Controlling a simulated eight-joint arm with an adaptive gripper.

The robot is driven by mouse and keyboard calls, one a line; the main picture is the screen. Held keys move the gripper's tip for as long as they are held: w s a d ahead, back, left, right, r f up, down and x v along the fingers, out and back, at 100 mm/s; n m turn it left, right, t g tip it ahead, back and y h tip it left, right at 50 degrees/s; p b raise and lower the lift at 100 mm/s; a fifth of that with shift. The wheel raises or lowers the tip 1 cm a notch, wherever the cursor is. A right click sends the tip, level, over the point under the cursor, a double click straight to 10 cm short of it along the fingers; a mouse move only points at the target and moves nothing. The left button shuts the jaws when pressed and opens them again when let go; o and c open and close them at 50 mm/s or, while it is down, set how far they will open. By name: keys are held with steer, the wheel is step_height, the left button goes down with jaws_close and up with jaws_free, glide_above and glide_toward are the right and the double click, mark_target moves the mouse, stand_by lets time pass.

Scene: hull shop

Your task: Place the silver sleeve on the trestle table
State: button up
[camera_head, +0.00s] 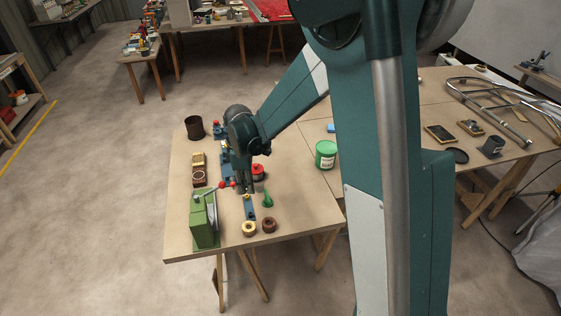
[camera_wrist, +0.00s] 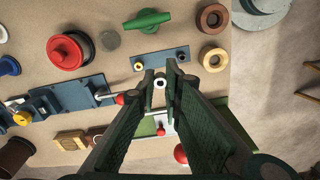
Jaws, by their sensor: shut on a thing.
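The silver sleeve (camera_wrist: 160,83) shows end-on in the wrist view as a small pale ring with a dark hole, between my fingertips. My gripper (camera_wrist: 161,78) is shut on it; the fingers hide much of its sides. In the head view my gripper (camera_head: 249,187) points down over the trestle table (camera_head: 183,226), behind a blue plate; the sleeve cannot be made out there. I cannot tell whether the sleeve touches anything below. The blue plate (camera_wrist: 160,60) lies just beyond the fingertips in the wrist view, with a brass fitting and a dark one on it.
A green machine (camera_head: 204,220) with a red-knobbed lever stands left of my gripper. A green cleat (camera_head: 267,200), two rings (camera_head: 269,225), a red spool (camera_head: 258,172), a wooden block (camera_head: 199,168) and a dark cup (camera_head: 195,128) surround it. The table's front right has bare room.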

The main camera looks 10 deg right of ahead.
steer(key=shift+r, duration=0.15)
steer(key=shift+r, duration=1.5)
step_height(320, 180, up, 2)
steer(key=w+d, duration=0.5)
steer(key=d, duration=0.5)
steer(key=w+d, duration=0.4)
steer(key=d, duration=0.5)
steer(key=w+d, duration=0.5)
steer(key=d, duration=3.6)
step_height(320, 180, down, 5)
steer(key=shift+s+a+f, duration=0.1)
steer(key=shift+s+f, duration=0.05)
